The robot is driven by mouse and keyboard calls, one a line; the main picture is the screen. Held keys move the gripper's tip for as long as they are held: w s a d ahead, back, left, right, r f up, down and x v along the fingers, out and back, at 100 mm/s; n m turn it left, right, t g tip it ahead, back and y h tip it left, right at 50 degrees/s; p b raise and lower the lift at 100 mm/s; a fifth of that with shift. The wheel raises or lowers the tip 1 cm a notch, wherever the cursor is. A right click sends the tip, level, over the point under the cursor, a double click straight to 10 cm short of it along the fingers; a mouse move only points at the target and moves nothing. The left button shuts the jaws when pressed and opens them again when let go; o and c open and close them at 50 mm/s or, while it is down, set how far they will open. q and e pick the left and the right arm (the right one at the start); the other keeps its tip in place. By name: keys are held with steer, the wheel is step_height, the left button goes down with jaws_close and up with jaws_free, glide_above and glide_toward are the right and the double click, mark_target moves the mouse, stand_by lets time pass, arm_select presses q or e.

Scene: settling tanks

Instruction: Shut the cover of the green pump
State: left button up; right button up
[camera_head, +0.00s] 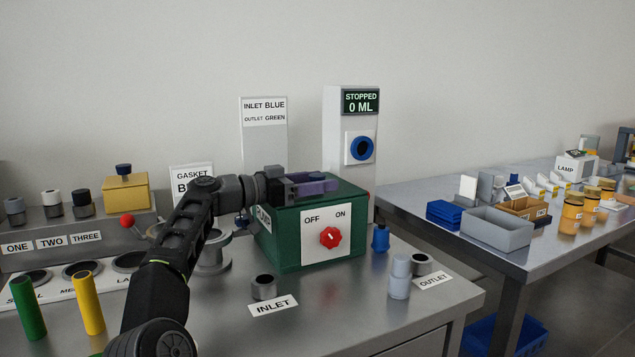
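The green pump (288,244) stands on the steel bench, with a red knob (330,238) on a white OFF/ON panel. Its green top (348,191) looks flat and level; I see no raised cover, though my gripper hides part of the top. My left gripper (328,182) is over the top, reaching in from the left, with its purple fingers apart and nothing visible between them. I cannot tell whether they touch the top. My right gripper is not in view.
A white STOPPED 0 ML column (334,130) and an inlet/outlet sign (264,140) stand behind the pump. A dark ring (263,287), a blue bottle (380,239) and a pale bottle (400,277) stand nearby. Green (28,308) and yellow (88,302) cylinders stand left of my arm.

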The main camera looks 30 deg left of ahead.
arm_select(q)
steer(key=shift+a, duration=0.1)
steer(key=b+v, duration=0.1)
steer(key=v, duration=0.5)
steer(key=shift+s+a+b, duration=0.2)
steer(key=shift+s+b, duration=0.1)
steer(key=shift+b, duration=0.05)
steer(key=shift+s+a, duration=0.25)
steer(key=shift+s, duration=0.2)
